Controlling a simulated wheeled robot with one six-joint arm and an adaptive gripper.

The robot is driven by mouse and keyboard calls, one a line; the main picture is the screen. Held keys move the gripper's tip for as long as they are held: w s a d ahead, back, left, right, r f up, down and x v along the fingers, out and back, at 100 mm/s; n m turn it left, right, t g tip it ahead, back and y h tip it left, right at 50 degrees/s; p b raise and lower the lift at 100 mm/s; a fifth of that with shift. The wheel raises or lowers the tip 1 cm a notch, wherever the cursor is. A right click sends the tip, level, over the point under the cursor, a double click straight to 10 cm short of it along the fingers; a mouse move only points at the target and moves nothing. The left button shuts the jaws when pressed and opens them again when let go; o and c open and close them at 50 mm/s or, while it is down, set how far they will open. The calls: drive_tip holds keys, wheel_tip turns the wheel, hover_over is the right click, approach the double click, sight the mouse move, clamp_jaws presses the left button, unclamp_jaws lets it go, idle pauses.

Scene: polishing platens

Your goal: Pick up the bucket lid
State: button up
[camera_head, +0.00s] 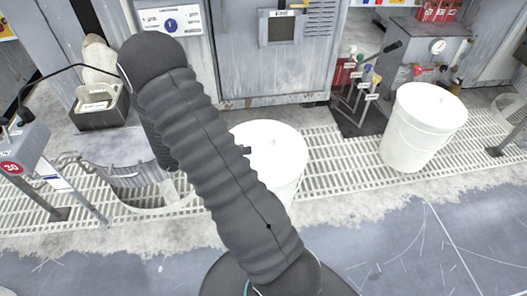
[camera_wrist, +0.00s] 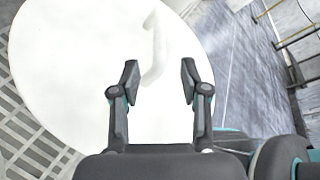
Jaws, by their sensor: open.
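The white bucket lid (camera_wrist: 65,60) fills much of the wrist view. A raised, curved white handle (camera_wrist: 157,40) stands out on it. My gripper (camera_wrist: 158,77) is open over the lid, with the lower end of the handle showing between its fingertips. I cannot tell whether the fingers touch it. In the head view, the lid's white top (camera_head: 275,140) shows on a white bucket (camera_head: 283,185) behind my arm. My arm hides its left part and most of my gripper; only a small dark tip shows over the lid.
Another white bucket (camera_head: 418,135) stands at the right by a stand with valves (camera_head: 362,85). A grey cabinet (camera_head: 270,60) stands behind the lidded bucket. The blue-grey floor (camera_head: 440,225) at front right is clear.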

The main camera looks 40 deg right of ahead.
sight(260, 144)
drive_tip(key=shift+r+x, duration=0.2)
drive_tip(key=shift+x, duration=1.6)
drive_tip(key=shift+r+x, duration=0.2)
drive_tip(key=shift+x, duration=1.6)
drive_tip(key=shift+w+d, duration=0.15)
drive_tip(key=shift+d, duration=0.05)
clamp_jaws()
